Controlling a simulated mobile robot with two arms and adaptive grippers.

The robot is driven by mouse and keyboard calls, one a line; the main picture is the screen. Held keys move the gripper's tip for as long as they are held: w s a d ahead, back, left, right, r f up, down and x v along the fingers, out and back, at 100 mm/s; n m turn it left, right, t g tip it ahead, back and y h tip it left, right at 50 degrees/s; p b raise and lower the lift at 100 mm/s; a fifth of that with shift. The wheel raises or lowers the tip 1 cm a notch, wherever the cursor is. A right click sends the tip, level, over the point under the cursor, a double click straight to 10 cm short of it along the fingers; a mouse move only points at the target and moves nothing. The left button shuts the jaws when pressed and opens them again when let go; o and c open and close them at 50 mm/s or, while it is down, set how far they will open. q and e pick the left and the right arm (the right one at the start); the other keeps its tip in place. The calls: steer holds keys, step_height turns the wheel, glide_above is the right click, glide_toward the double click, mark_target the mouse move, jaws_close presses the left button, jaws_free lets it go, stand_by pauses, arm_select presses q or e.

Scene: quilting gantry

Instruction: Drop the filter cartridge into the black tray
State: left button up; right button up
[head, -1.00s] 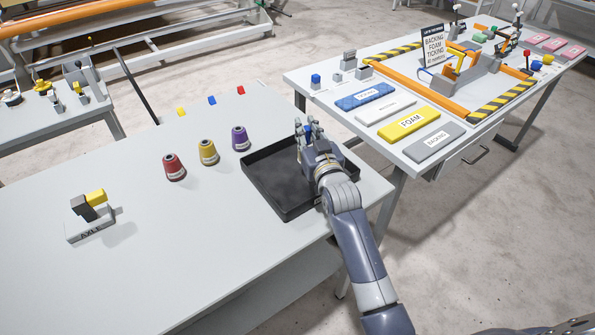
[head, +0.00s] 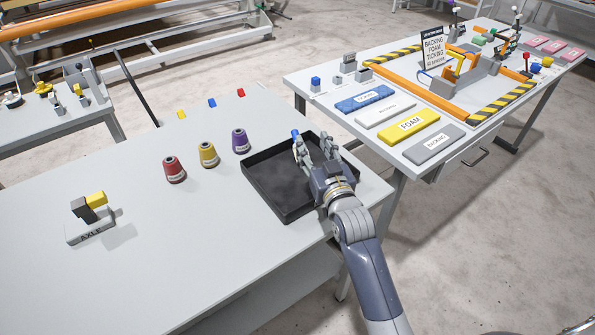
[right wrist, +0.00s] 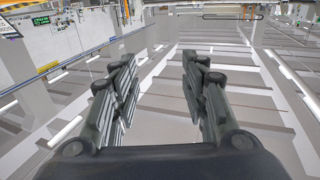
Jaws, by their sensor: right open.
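The black tray (head: 262,183) lies on the near grey table, close to its right edge. My right gripper (head: 314,140) is above the tray's right part, its fingers spread apart. A small piece with a blue end (head: 295,133), which looks like the filter cartridge, shows beside the left finger, mostly hidden by it. I cannot tell whether it touches the finger or the tray. In the right wrist view, the gripper (right wrist: 160,62) is open with nothing between its fingers. My left gripper is not in view.
Red (head: 174,169), yellow (head: 208,154) and purple (head: 240,141) thread cones stand left of the tray. An axle stand (head: 90,225) is at the table's left. A second table (head: 400,155) with labelled pads stands to the right across a gap. The near table's front middle is clear.

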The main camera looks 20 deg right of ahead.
steer(key=s, duration=0.6)
stand_by(0.3)
